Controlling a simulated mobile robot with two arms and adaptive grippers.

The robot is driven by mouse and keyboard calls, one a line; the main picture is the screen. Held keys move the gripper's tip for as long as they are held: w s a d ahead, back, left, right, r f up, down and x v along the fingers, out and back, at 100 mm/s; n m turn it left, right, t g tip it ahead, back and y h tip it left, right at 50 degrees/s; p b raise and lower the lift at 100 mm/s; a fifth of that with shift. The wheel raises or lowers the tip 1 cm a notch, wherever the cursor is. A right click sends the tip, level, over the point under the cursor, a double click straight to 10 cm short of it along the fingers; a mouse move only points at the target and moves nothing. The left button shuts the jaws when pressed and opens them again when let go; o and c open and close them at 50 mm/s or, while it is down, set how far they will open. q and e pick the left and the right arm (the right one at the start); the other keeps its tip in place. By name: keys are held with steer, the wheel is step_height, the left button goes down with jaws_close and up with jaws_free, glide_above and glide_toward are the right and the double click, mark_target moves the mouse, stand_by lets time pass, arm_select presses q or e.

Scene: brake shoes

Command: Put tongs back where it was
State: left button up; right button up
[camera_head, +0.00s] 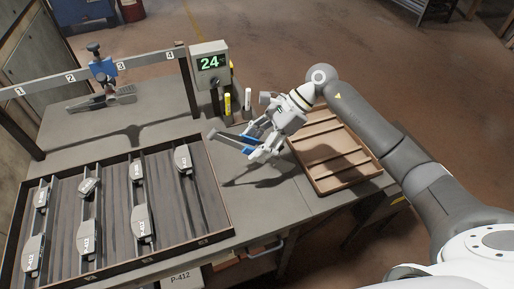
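The tongs (251,137) are a slim tool with blue and grey parts. They are in my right gripper (262,146), which looks shut on them above the grey table, to the left of the wooden tray. The grey end of the tongs points left, and their shadow falls on the table. The gripper's fingers partly hide the tongs. My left gripper is not in view.
A dark tray (218,236) with several brake shoes fills the front left. A numbered rail (133,69) with a blue slider (103,69) stands behind it. A display reading 24 (209,63), two markers (227,104) and a slatted wooden tray (358,181) are nearby.

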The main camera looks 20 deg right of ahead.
steer(key=shift+f, duration=1.4)
steer(key=o, duration=0.6)
steer(key=shift+c, duration=0.2)
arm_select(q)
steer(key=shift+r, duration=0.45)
arm_select(e)
steer(key=shift+s, duration=0.1)
steer(key=shift+r, duration=0.1)
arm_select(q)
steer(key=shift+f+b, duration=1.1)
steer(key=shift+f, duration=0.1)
arm_select(e)
steer(key=v, duration=1.2)
